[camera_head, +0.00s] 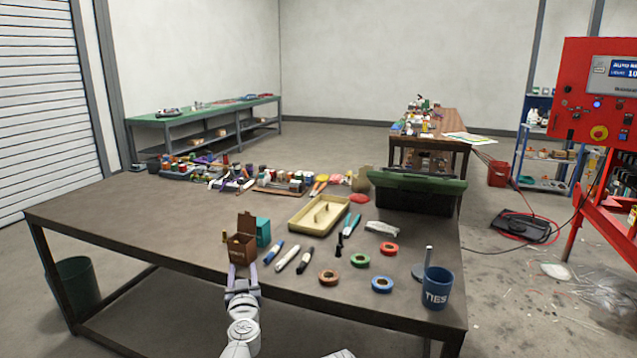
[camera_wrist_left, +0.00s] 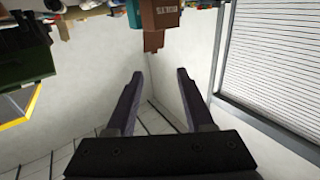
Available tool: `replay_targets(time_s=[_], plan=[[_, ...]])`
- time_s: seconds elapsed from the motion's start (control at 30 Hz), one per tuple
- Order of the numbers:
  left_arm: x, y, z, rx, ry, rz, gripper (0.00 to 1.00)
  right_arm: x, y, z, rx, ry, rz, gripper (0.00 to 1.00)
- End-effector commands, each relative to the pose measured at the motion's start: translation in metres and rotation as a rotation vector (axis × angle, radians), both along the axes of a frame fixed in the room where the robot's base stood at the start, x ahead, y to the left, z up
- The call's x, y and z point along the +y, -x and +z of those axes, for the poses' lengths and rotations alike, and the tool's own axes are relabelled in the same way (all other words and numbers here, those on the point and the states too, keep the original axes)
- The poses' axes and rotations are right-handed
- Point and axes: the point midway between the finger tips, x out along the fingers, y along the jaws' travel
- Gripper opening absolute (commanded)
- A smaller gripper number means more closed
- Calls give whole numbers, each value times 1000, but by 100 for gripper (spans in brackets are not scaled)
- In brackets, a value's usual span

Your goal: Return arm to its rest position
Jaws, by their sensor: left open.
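My left gripper (camera_head: 243,270) is at the near edge of the dark work table (camera_head: 140,226) in the head view, its fingers pointing away from me. In the left wrist view its two dark fingers (camera_wrist_left: 160,85) are spread apart with nothing between them. A small brown box (camera_head: 240,248) with a raised lid stands on the table just beyond the fingertips. The box also shows in the left wrist view (camera_wrist_left: 158,18), apart from the fingers. My right gripper is not in view.
Markers (camera_head: 288,259), tape rolls (camera_head: 382,284) and a blue TIES cup (camera_head: 437,288) lie or stand to the right of the gripper. A cream tray (camera_head: 300,222) and a green-lidded toolbox (camera_head: 418,196) are farther back. The table's left part is clear.

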Motion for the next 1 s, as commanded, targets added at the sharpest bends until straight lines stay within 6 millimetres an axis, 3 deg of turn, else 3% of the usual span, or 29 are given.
replay_targets(time_s=[0.37, 0.63, 0.77, 0.83, 1.0], plan=[[-37, -2, 1, -6, -4, -180, 53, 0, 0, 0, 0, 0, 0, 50], [-87, 8, -20, 91, 4, -428, 53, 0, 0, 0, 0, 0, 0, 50], [-115, 27, -53, 248, 16, -579, 53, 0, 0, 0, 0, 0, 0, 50], [-125, 43, -79, 380, 29, -645, 53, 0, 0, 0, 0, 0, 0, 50], [-122, 95, -147, 761, 70, -681, 53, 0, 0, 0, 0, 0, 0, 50]])
